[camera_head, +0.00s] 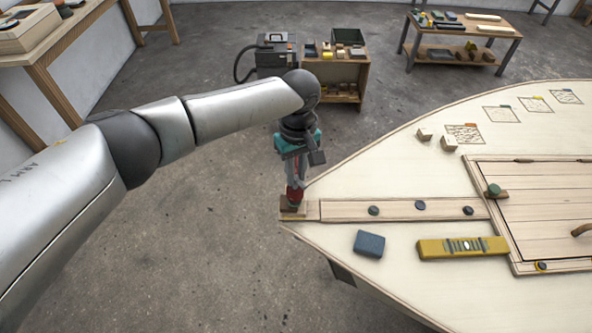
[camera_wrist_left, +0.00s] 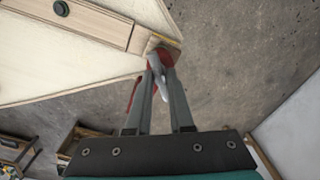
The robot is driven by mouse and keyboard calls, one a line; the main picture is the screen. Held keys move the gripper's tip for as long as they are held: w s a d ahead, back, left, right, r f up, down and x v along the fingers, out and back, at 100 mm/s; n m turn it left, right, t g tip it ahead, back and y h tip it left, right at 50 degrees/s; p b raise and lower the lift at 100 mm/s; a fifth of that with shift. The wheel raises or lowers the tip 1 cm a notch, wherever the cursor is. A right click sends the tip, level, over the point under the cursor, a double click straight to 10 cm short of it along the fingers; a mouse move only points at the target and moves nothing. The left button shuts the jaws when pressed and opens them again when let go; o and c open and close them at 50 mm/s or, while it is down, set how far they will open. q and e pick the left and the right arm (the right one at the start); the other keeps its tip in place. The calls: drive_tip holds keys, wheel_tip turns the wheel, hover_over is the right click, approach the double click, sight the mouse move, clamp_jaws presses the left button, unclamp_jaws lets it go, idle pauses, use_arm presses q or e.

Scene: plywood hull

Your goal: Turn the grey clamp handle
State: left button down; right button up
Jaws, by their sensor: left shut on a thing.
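A red clamp (camera_head: 294,195) sits at the pointed tip of the pale plywood hull (camera_head: 400,180); its red body also shows in the left wrist view (camera_wrist_left: 166,56). Its grey handle (camera_wrist_left: 160,85) lies between the fingers of my left gripper (camera_wrist_left: 157,76). In the head view my left gripper (camera_head: 297,174) reaches down onto the clamp from above and is shut on the handle. My gripper and wrist hide much of the clamp there. My right gripper is in neither view.
A blue block (camera_head: 369,243) and a yellow level (camera_head: 463,247) lie on the hull to the right of the clamp. A wooden strip with dark knobs (camera_head: 390,210) runs from the tip to a hatch (camera_head: 545,205). Open concrete floor lies around the tip.

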sight(297, 177)
use_arm(q)
drive_tip(key=shift+w+d+r+m+p, duration=0.2)
drive_tip(key=shift+m+p, duration=0.25)
drive_tip(key=shift+p, duration=1.25)
drive_tip(key=shift+s+d+r+m+p, duration=0.1)
drive_tip(key=shift+r+m+p, duration=0.25)
drive_tip(key=shift+p, duration=1.3)
drive_tip(key=shift+a+f+m+p, duration=0.1)
drive_tip(key=shift+f+m+p, duration=0.15)
drive_tip(key=shift+m, duration=0.75)
drive_tip(key=shift+a+f+m+p, duration=0.1)
drive_tip(key=shift+f+m+p, duration=0.15)
drive_tip(key=shift+m, duration=0.75)
drive_tip(key=c, duration=0.8)
unclamp_jaws()
drive_tip(key=shift+a, duration=0.1)
drive_tip(key=shift+o, duration=0.2)
wheel_tip(297, 177, up, 15)
drive_tip(key=p, duration=0.2)
drive_tip(key=shift+r, duration=0.1)
